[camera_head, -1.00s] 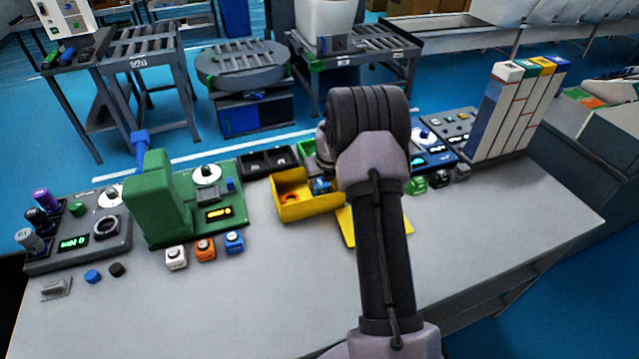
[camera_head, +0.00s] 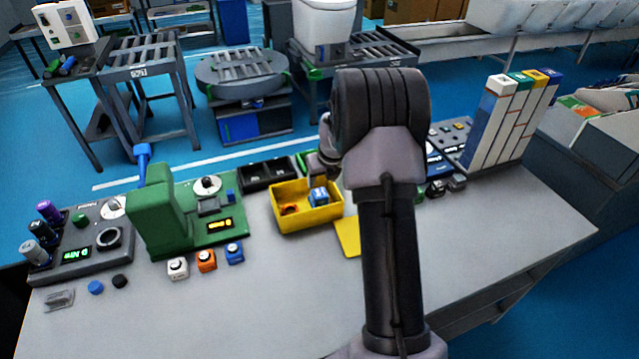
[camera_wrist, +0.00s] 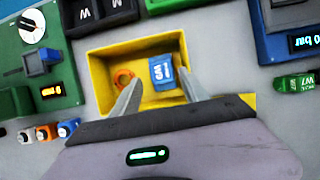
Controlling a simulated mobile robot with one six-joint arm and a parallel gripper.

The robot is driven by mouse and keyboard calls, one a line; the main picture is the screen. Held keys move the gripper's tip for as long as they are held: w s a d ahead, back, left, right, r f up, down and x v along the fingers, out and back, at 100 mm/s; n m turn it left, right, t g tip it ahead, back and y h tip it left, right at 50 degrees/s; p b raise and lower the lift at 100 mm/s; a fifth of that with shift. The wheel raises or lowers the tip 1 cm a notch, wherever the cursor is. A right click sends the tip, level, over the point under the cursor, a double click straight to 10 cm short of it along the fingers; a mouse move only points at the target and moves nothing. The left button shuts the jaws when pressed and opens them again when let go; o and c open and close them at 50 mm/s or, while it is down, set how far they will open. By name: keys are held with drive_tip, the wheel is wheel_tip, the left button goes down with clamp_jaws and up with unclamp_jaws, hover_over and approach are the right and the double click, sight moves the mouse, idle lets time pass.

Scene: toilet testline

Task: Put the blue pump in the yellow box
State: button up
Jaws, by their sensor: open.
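The yellow box (camera_head: 308,220) stands open in the middle of the table, with its lid flap lying at its right front. A blue block with a white label (camera_wrist: 163,70) lies inside its right half; it also shows in the head view (camera_head: 319,196). A small blue cube-shaped unit (camera_head: 234,252) stands on the table left of the box. I cannot tell for certain which of these two is the pump. My gripper (camera_wrist: 161,80) is open over the box, its fingers apart on either side of the labelled block. Contact cannot be told.
An orange ring (camera_wrist: 123,77) lies in the box's left half. A white (camera_head: 178,268) and an orange unit (camera_head: 206,260) stand beside the blue one. A green machine (camera_head: 165,205) stands left, black bins (camera_head: 267,173) behind.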

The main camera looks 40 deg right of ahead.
drive_tip(key=s+a+r+n+t+y, duration=0.1)
drive_tip(key=s+a+r+n, duration=0.3)
drive_tip(key=a+r+n, duration=0.45)
drive_tip(key=s+a+r+n, duration=0.55)
drive_tip(key=a+r, duration=0.35)
drive_tip(key=r, duration=0.2)
drive_tip(key=s+a+r+n+y, duration=0.1)
drive_tip(key=s+a+n, duration=0.6)
drive_tip(key=s+n, duration=0.3)
drive_tip(key=s+a+r+n+y, duration=0.1)
drive_tip(key=s+a+r+n, duration=0.1)
drive_tip(key=s+a+n, duration=0.5)
drive_tip(key=s+n, duration=0.3)
drive_tip(key=s, duration=0.1)
drive_tip(key=shift+a+r+n, duration=0.15)
drive_tip(key=shift+n, duration=0.25)
